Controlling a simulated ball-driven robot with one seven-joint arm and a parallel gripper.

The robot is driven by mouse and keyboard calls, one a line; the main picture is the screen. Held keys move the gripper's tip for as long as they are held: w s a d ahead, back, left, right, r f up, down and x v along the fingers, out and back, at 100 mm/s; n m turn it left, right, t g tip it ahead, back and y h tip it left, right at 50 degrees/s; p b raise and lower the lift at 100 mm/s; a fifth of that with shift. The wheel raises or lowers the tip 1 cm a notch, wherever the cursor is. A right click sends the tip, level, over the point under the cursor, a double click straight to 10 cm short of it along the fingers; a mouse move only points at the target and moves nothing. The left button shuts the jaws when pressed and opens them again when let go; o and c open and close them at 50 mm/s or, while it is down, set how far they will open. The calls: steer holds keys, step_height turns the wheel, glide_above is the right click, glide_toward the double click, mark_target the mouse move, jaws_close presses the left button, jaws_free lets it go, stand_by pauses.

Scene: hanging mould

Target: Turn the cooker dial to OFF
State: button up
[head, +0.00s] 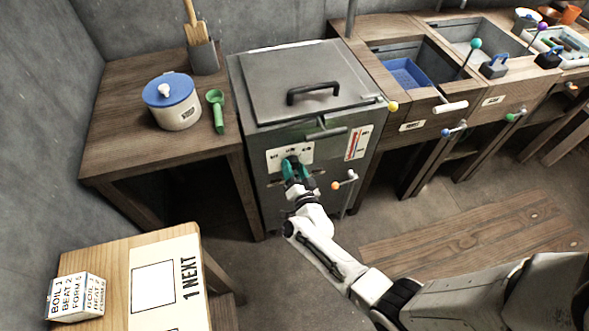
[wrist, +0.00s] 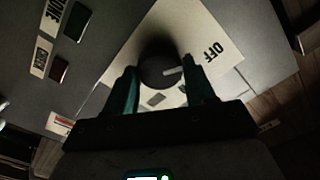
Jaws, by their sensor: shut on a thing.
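The grey cooker (head: 262,115) stands against the back wall with a white label plate (head: 275,156) on its front. My gripper (head: 292,165) reaches that plate, its green fingers covering most of the dial in the head view. In the wrist view, the dark round dial (wrist: 157,58) sits between my two fingers (wrist: 165,82), which are shut on it. A light pointer mark on the dial points right, towards the side of the plate with the word OFF (wrist: 212,52). I cannot tell whether it lines up exactly with OFF.
A side table (head: 110,150) left of the cooker holds a blue-lidded pot (head: 174,115) and a green scoop (head: 216,110). A small lever with an orange knob (head: 336,186) sticks out right of my gripper. A bench with basins runs along the right.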

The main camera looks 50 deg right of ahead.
steer(key=shift+f, duration=0.1)
steer(key=o, duration=1)
steer(key=shift+o, duration=0.2)
steer(key=shift+s, duration=0.1)
steer(key=p+v, duration=0.1)
steer(key=v, duration=0.9)
steer(key=shift+s+a, duration=0.25)
steer(key=shift+a, duration=0.05)
